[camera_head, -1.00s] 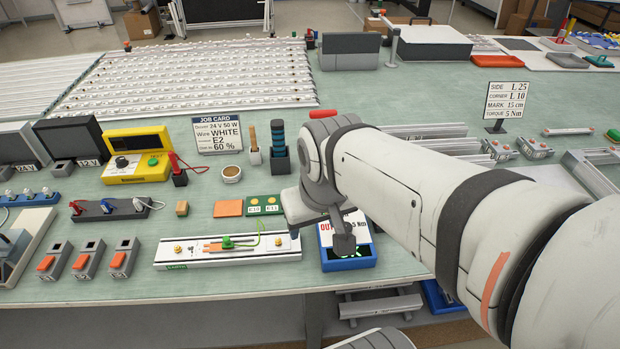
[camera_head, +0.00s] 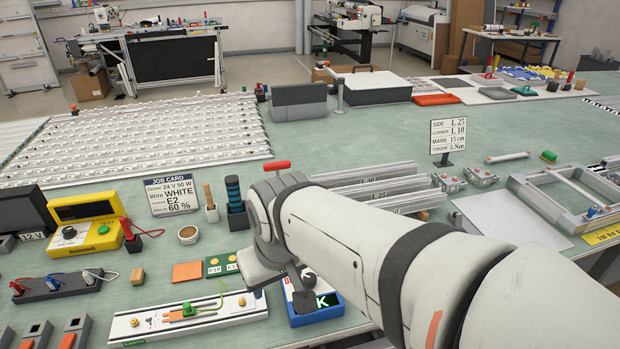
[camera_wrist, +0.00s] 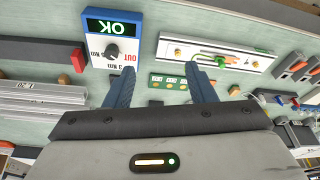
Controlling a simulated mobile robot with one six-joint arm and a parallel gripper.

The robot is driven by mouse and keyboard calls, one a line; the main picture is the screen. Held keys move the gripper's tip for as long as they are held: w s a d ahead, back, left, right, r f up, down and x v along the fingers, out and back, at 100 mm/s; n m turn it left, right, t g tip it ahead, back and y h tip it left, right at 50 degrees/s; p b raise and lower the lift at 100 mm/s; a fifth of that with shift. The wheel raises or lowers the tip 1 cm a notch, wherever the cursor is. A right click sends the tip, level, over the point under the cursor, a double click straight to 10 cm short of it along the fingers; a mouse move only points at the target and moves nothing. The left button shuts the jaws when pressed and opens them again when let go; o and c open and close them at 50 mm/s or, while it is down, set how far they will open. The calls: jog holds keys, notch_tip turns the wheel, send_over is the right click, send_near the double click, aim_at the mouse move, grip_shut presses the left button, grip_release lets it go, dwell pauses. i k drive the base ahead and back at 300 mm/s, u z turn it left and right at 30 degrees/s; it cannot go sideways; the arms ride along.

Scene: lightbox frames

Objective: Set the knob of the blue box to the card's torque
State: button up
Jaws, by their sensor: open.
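The blue box (camera_head: 318,314) stands near the table's front edge, partly behind my arm. In the wrist view the blue box (camera_wrist: 88,28) appears upside down, with a dark round knob (camera_wrist: 112,52) on its white face and a green "OK" on its display (camera_wrist: 107,27). The knob's exact pointing is too small to tell. The card (camera_head: 449,136) on a stand reads "TORQUE 5 Nm". My gripper (camera_wrist: 160,68) is open and empty, its two blue-grey fingers apart. The knob lies outside them, beyond the left finger in the wrist view.
A white rail fixture (camera_head: 188,318) with a green clamp lies left of the box. An orange pad (camera_head: 187,272) and a green plate (camera_head: 221,264) lie behind it. Aluminium profiles (camera_head: 375,190) and a frame (camera_head: 570,200) are to the right.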

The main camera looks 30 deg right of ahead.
aim_at(309, 278)
jog(key=z, duration=0.05)
jog(key=k, duration=0.55)
jog(key=z, duration=3)
jog(key=k, duration=1.45)
jog(key=u, duration=0.95)
jog(key=i, duration=1)
jog(key=u, duration=0.1)
